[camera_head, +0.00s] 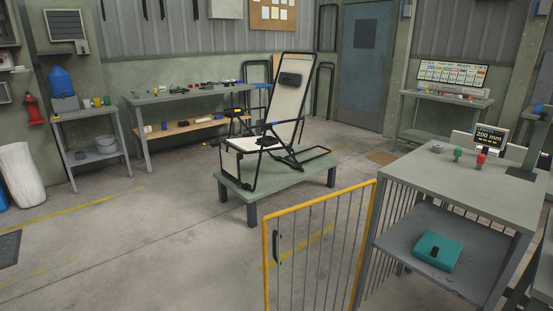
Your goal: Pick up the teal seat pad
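The teal seat pad (437,249) lies flat on the lower shelf (400,245) of the grey workbench at the right. A small dark block or patch shows on its top. Neither of my grippers shows in the head view, so how they stand relative to the pad cannot be seen. The folding lounger (284,110), with a black frame and pale panels, stands on a low green table (270,185) in the middle of the room.
A yellow-framed barred gate (318,225) stands left of the workbench (470,185). On the bench top are red (481,159) and green (457,154) knobs and a display (490,138). Other benches line the back wall. The floor at the front left is clear.

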